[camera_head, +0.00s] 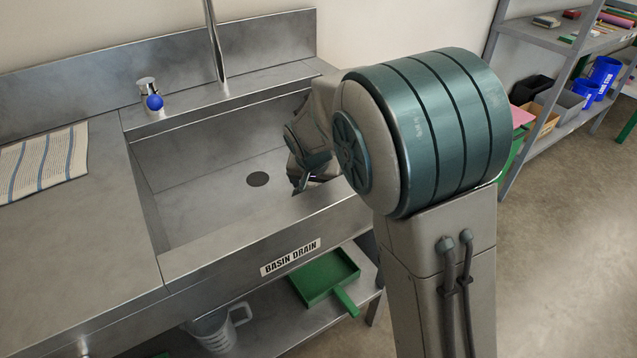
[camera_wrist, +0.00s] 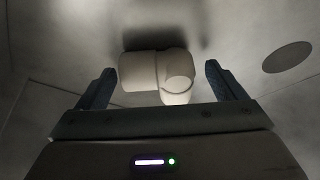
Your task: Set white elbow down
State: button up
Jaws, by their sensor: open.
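The white elbow (camera_wrist: 140,72) shows in the wrist view, between and just beyond the fingers of my gripper (camera_wrist: 158,88). It lies on or close to the grey basin floor, with a dark shadow beside it; exact contact cannot be told. The fingers are spread wide, with a gap on both sides of the elbow. In the head view my gripper (camera_head: 305,175) is low inside the right part of the steel sink basin (camera_head: 200,205), and my arm hides much of it. The elbow is not visible there.
The round drain (camera_head: 258,180) is left of my gripper; it also shows in the wrist view (camera_wrist: 287,57). The basin's front wall bears a "BASIN DRAIN" label (camera_head: 290,257). A tap (camera_head: 216,45) and blue-marked knob (camera_head: 152,100) stand behind. A striped cloth (camera_head: 45,163) lies on the left counter.

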jog(key=p+v, duration=0.2)
jog(key=v, duration=1)
jog(key=shift+p, duration=0.35)
jog(key=shift+w+r, duration=0.1)
jog(key=shift+r, duration=0.05)
